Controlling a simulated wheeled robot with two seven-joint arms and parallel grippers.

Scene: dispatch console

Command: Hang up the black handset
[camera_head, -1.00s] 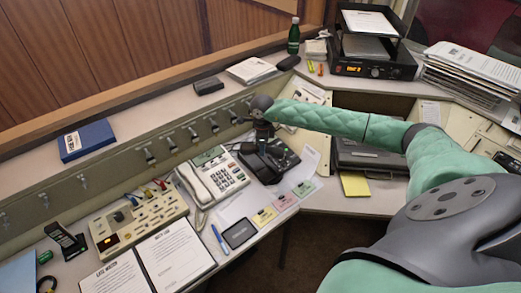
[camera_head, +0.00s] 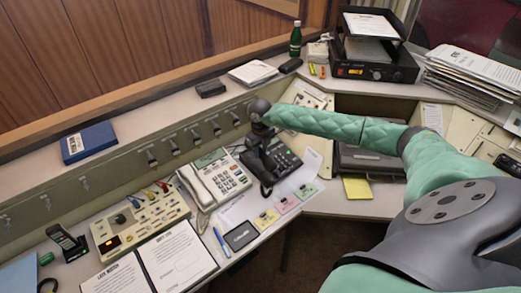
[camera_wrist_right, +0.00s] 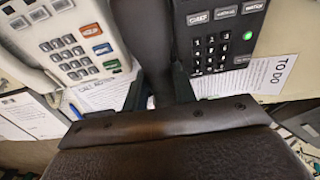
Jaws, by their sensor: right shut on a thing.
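The black desk phone (camera_head: 286,156) sits on the desk, right of a white phone. Its keypad and a green light show in the right wrist view (camera_wrist_right: 211,50). My right gripper (camera_head: 262,146) is above the left side of the black phone, shut on the black handset (camera_head: 266,174). The handset hangs over the phone's left part, its near end toward the desk front. In the right wrist view the dark handset (camera_wrist_right: 157,60) runs between the fingers. The cradle is largely hidden, and I cannot tell whether the handset touches it. My left gripper is out of view.
The white phone (camera_head: 222,178) stands close on the left. A beige switch panel (camera_head: 140,220) is further left. Coloured notes (camera_head: 286,204) and a dark pad (camera_head: 241,236) lie in front. A dark case (camera_head: 365,160) is to the right.

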